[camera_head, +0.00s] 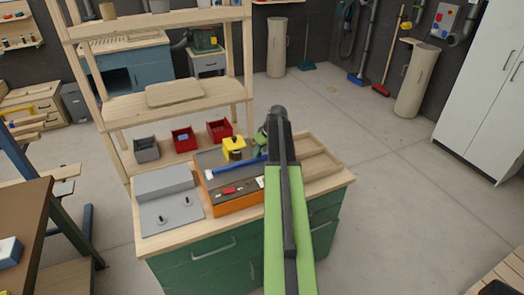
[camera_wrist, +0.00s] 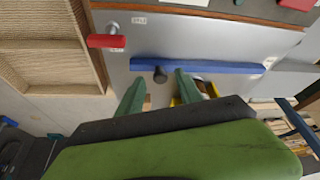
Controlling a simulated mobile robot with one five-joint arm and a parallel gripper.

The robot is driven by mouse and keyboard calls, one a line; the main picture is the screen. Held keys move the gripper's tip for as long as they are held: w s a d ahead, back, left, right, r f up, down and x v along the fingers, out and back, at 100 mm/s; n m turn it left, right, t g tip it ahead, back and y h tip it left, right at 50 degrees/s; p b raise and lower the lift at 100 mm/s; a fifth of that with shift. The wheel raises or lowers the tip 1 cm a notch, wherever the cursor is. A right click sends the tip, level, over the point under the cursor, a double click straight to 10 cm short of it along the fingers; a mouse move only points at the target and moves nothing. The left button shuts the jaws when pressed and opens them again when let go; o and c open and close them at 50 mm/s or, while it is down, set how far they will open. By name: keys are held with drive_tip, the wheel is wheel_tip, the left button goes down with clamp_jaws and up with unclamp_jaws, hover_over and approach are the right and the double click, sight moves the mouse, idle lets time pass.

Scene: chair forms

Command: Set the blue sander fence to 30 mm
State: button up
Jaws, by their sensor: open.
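The blue sander fence (camera_head: 238,166) is a long blue bar lying across the grey top of the orange-sided sander (camera_head: 237,206). In the wrist view the blue fence (camera_wrist: 215,67) runs nearly level across the picture, with a dark round knob (camera_wrist: 160,74) at its near edge. My gripper (camera_wrist: 158,84) is open, its two green fingers pointing at the fence with the knob in the gap between their tips. I cannot tell whether they touch it. In the head view my gripper (camera_head: 262,146) is at the fence's right end, partly hidden by my arm. Small labels near the fence are unreadable.
A red handle (camera_wrist: 106,41) sticks out left of the fence in the wrist view. A yellow part (camera_head: 235,147) stands behind the fence. A wooden tray (camera_head: 322,164) is right of the sander, a grey plate (camera_head: 172,216) left. Small bins, including a red one (camera_head: 184,139), stand behind.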

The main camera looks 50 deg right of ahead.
drive_tip(key=p+v, duration=1.5)
drive_tip(key=v, duration=0.2)
drive_tip(key=shift+r, duration=0.1)
